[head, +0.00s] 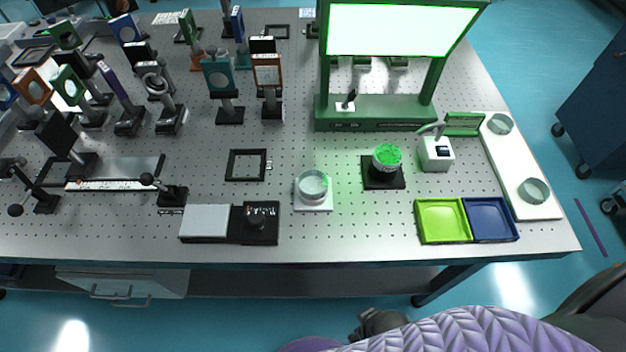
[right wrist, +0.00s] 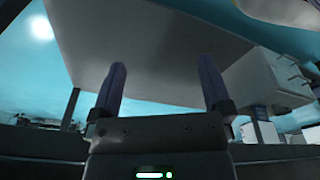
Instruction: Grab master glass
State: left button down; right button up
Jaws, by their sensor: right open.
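A clear round glass (head: 312,184) sits on a white square base near the table's front middle. A round glass lit green (head: 387,154) sits on a black mount to its right. Two more clear glass discs, a rear one (head: 500,124) and a front one (head: 534,190), lie on a white board at the right edge. I cannot tell which is the master glass. My right gripper (right wrist: 162,66) is open and empty in the right wrist view, with the table's underside above it. It is below the tabletop, away from the glasses. My left gripper is not in view.
The perforated table (head: 345,225) carries a green frame with a lit screen (head: 400,30), a green tray (head: 442,238) and a blue tray (head: 490,236). Several optic mounts crowd the left. A white-and-black platform (head: 205,221) is at the front. A blue cabinet (head: 600,100) stands right.

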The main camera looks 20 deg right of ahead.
aim_at(314, 183)
jog(key=w+a+r+t+y+p, duration=0.1)
jog(key=w+r, duration=0.2)
jog(key=r, duration=0.8)
jog(key=w+a+r+t+p, duration=0.1)
jog(key=w+a+r, duration=0.1)
jog(key=r, duration=0.9)
jog(key=w+a+r+m+t+y, duration=0.9)
jog(key=a+m, duration=0.2)
jog(key=m, duration=0.2)
jog(key=w+d+m+t+h, duration=0.4)
jog(key=d+m+t+h, duration=0.1)
jog(key=m, duration=0.9)
jog(key=d+f+m+g+h, duration=0.1)
jog(key=f+m+h, duration=0.1)
jog(key=f+m, duration=0.1)
jog(key=d+f+m+g+h, duration=0.1)
jog(key=f+m+h, duration=0.1)
jog(key=m, duration=0.3)
jog(key=d+f+m+g+h, duration=0.2)
jog(key=f+m, duration=0.2)
jog(key=shift+m, duration=0.3)
jog(key=b+x, duration=0.1)
jog(key=x, duration=0.3)
jog(key=b+x, duration=0.2)
jog(key=x, duration=0.3)
jog(key=shift+d+f, duration=0.25)
jog(key=shift+f, duration=0.05)
jog(key=shift+w, duration=0.3)
jog(key=shift+r, duration=0.1)
